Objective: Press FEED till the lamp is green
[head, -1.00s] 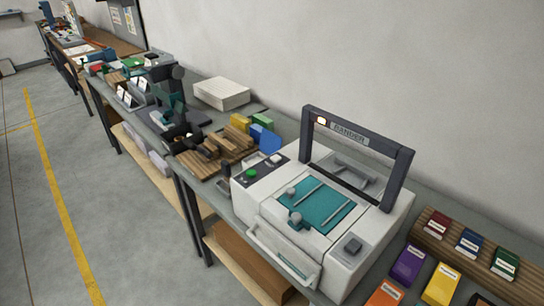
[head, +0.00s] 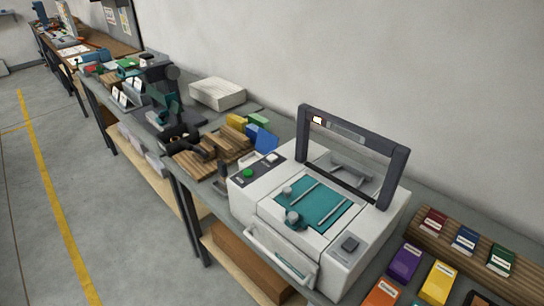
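A white machine (head: 335,262) with a dark upright arch (head: 352,135) stands on the bench at centre right. A small lit lamp (head: 317,120) at the arch's upper left looks whitish with an orange-red edge, not green. A dark panel on the machine's left holds a green button (head: 249,173) and a white button (head: 272,158). A grey square button (head: 349,244) sits at the front right corner. No lettering on the buttons is readable, so I cannot tell which is FEED. Neither of my grippers is in view.
Coloured packets (head: 404,262) lie right of the machine, some on a ribbed wooden rack (head: 415,222). Left of it are wooden blocks (head: 228,140), a blue piece (head: 266,140) and a dark-and-teal device (head: 162,95). A white box (head: 217,94) stands behind. The floor at left is clear.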

